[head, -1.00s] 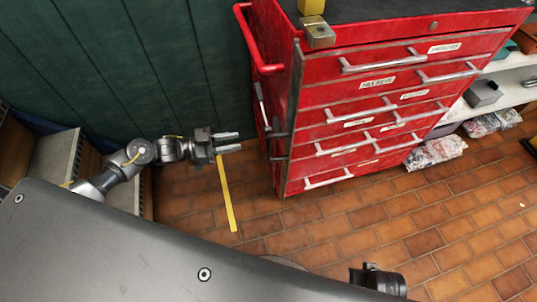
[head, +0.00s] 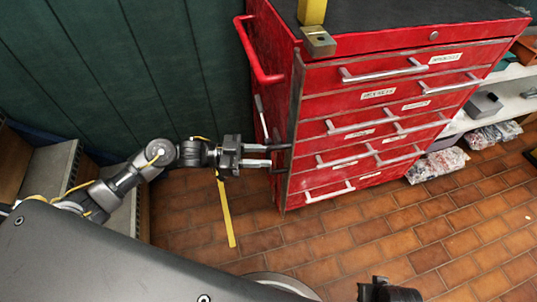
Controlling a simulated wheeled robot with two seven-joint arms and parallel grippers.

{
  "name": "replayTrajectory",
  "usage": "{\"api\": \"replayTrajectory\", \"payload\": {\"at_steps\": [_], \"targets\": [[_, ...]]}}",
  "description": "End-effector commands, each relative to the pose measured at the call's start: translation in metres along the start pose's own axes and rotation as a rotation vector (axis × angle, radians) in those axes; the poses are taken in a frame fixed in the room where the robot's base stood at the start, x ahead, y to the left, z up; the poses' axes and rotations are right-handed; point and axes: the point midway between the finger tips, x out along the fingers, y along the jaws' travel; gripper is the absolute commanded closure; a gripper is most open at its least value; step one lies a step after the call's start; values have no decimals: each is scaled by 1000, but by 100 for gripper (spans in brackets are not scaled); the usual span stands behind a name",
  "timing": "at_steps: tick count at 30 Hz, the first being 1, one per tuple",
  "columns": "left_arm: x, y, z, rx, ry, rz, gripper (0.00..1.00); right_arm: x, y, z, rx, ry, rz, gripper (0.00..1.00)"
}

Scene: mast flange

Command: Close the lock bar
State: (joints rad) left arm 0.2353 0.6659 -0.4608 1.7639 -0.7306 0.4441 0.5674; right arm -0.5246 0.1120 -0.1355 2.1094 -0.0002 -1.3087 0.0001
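The lock bar (head: 295,125) is a thin grey upright strip along the left front corner of the red tool chest (head: 330,100). Dark tabs (head: 280,147) stick out to its left. My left gripper (head: 270,156) is left of the bar at about mid-height, pointing right. Its two fingers are apart, with nothing seen between them. The fingertips are close to the tabs; I cannot tell whether they touch. A dark part of my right arm shows at the bottom edge; its fingers cannot be made out.
The chest has several labelled drawers with silver handles, and a red side handle (head: 258,55). A brass-coloured block (head: 318,41) sits at its top left corner. A yellow strip (head: 227,215) lies on the brick floor. Shelves with bags (head: 437,165) stand at the right. A green wall is behind.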

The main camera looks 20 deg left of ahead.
Motion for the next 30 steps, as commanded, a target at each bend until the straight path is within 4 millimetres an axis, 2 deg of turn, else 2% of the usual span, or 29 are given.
{"api": "replayTrajectory", "payload": {"at_steps": [6, 15, 17, 23, 30], "targets": [[19, 0, 0, 1, -1, -1, 67, 0, 0, 0, 0, 0, 0, 100], [22, 0, 0, 0, -1, -1, 67, 1, 0, 0, 1, 0, 0, 100], [22, 0, 0, 0, -1, -1, 73, 1, 0, 0, 1, 0, 0, 100], [22, 0, 0, 0, -1, -1, 99, 1, 0, 0, 1, 0, -1, 100], [21, 0, 1, 0, -1, -1, 100, 0, 0, 0, 0, 0, -1, 100]]}}
